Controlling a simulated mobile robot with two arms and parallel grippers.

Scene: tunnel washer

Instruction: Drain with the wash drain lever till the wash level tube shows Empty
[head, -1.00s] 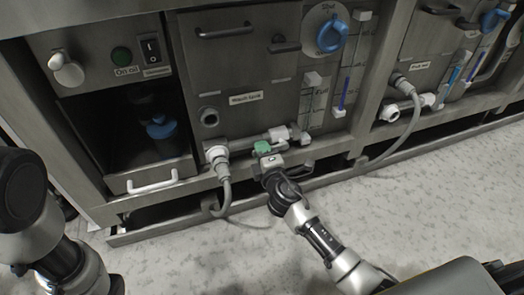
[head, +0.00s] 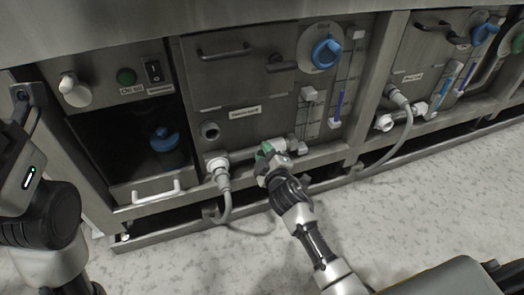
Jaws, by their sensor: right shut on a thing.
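The wash tank panel (head: 235,88) stands in the middle of the head view. Its wash level tube (head: 339,104) shows a blue column in its lower part; the scale marks are too small to read. The green wash drain lever (head: 264,150) sits on the pale drain pipe (head: 243,155) below the panel. My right gripper (head: 268,164) is shut on the green lever and partly hides it. My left gripper (head: 24,108) is at the left edge, away from the lever; its fingers are not clear enough to read.
A grey hose (head: 227,203) hangs from the pipe's left end. A blue knob (head: 326,52) is above the level tube. A similar tank with its own pipe (head: 412,112) is at right. A low metal rail (head: 180,230) runs along the floor.

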